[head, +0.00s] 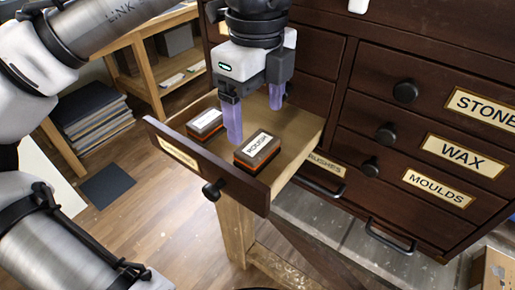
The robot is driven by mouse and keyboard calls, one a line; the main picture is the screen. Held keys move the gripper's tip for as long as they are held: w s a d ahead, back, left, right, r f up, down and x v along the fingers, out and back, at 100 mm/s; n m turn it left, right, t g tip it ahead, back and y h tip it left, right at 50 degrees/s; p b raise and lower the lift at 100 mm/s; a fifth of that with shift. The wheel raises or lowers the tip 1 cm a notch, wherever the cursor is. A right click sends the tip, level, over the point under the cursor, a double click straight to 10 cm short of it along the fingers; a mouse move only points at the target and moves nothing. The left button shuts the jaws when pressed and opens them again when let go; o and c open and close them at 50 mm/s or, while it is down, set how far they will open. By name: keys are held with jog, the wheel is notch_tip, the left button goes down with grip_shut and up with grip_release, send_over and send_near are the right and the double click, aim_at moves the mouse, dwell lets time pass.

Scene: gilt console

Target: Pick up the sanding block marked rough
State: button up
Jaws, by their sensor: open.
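The sanding block marked rough (259,150) lies in the open drawer (302,126), near its front right corner. It is dark on top with a white label and an orange-red layer below. A second, similar block (205,122) lies in the drawer to its left; I cannot read its label. My gripper (255,118) points down into the drawer, its two purple fingers apart and empty. The left finger overlaps the space between the two blocks in the picture, and the right finger is behind the rough block. I cannot tell how high the fingertips are above the drawer floor.
The dark cabinet (353,82) stands right of the open drawer, with closed drawers labelled Stone, Wax, Moulds and Brushes. The open drawer's front panel has a black knob (213,189). A wooden shelf (152,68) and a stack of dark sheets (92,115) stand behind left.

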aim_at(257, 144)
jog(key=shift+w+f, duration=0.15)
jog(key=shift+f, duration=0.6)
notch_tip(257, 144, down, 6)
jog(key=shift+f+p, duration=0.1)
jog(key=shift+p, duration=0.2)
jog(key=c, duration=0.7)
